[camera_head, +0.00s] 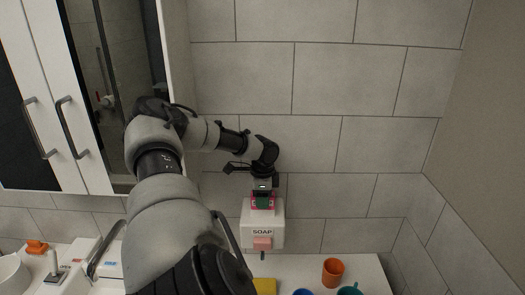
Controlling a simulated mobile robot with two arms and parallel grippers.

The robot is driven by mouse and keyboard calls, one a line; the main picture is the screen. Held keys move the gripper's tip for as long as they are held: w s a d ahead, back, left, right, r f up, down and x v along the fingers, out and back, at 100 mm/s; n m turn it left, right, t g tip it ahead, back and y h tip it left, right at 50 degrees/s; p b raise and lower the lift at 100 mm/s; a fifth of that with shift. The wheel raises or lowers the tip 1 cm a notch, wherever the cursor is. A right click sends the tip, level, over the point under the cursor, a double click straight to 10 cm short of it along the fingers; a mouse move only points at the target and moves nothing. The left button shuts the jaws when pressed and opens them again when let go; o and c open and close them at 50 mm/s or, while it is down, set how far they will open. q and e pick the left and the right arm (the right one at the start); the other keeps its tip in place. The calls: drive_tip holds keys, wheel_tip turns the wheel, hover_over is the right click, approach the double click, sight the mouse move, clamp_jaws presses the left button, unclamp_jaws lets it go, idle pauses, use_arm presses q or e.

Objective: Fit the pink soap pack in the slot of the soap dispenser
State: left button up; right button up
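The white soap dispenser (248,232) is fixed to the tiled wall, marked SOAP, with a pink lever at its lower front. The pink soap pack (272,203), with a dark green patch on its face, is upright at the top of the dispenser. Its lower part meets the dispenser's top edge; I cannot tell how deep it sits. My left gripper (263,193) points down from above and appears shut on the upper part of the pack. My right gripper is not in view.
An orange cup (333,272), a teal cup (350,291) and a blue cup (303,292) stand on the counter (370,270) at lower right. A yellow thing (265,286) lies below the dispenser. A wall cabinet (75,130) is at left. The wall right of the dispenser is clear.

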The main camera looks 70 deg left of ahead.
use_arm(q)
drive_tip(key=o, duration=0.4)
wheel_tip(320, 180, up, 10)
drive_tip(key=b, duration=0.3)
drive_tip(key=shift+r, duration=0.45)
idle(0.6)
